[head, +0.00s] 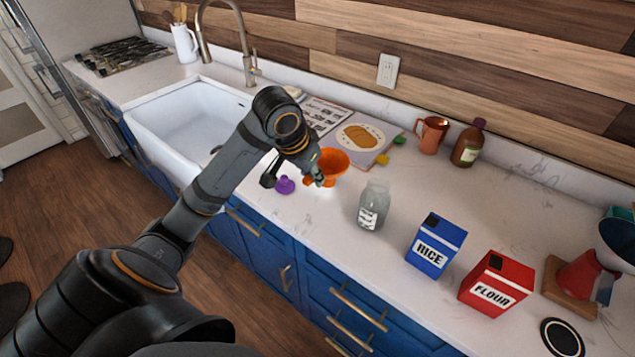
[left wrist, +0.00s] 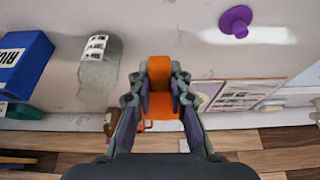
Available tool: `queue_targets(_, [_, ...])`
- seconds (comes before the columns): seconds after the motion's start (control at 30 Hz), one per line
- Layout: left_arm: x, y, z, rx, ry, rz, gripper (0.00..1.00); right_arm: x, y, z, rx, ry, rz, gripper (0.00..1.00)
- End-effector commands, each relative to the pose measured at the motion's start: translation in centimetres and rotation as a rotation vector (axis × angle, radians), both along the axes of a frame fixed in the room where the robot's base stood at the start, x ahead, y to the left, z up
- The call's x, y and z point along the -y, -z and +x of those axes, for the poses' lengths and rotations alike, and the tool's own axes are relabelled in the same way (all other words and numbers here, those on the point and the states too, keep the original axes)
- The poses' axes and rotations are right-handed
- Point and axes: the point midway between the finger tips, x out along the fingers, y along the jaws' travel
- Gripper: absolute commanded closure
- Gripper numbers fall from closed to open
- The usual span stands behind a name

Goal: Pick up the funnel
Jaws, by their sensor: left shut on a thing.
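The orange funnel (head: 334,161) is at the end of my left arm, over the counter between the sink and the glass jar. My left gripper (head: 318,178) is shut on it. In the left wrist view the orange funnel (left wrist: 158,70) sits between the two fingers (left wrist: 160,88), with part of it hidden by them. I cannot tell whether the funnel touches the counter. My right gripper is not in view.
A purple knobbed piece (head: 285,185) lies left of the gripper. A glass jar (head: 373,206), a blue rice box (head: 436,246) and a red flour box (head: 496,284) stand to the right. A copper mug (head: 431,135) and brown bottle (head: 468,145) stand behind.

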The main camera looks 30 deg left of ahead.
Motion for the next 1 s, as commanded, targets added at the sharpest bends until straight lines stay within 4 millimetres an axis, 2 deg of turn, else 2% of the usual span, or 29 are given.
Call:
queue_targets(0.03, [0.4,-0.1,-1.7,-0.002,0.005,0.017,1.00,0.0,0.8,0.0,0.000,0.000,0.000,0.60])
queue_targets(0.1, [1.0,-1.0,-3.4,-0.001,0.004,0.016,1.00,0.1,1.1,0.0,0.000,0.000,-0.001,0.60])
queue_targets(0.3, [2.1,-2.3,-6.1,0.000,0.001,0.010,1.00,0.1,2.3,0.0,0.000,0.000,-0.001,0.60])
queue_targets(0.53, [2.8,-3.1,-7.5,-0.004,0.001,0.002,1.00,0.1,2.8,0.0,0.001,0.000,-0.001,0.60])
queue_targets(1.0, [2.8,-3.3,-7.6,-0.004,0.000,0.000,1.00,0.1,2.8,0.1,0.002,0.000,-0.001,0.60])
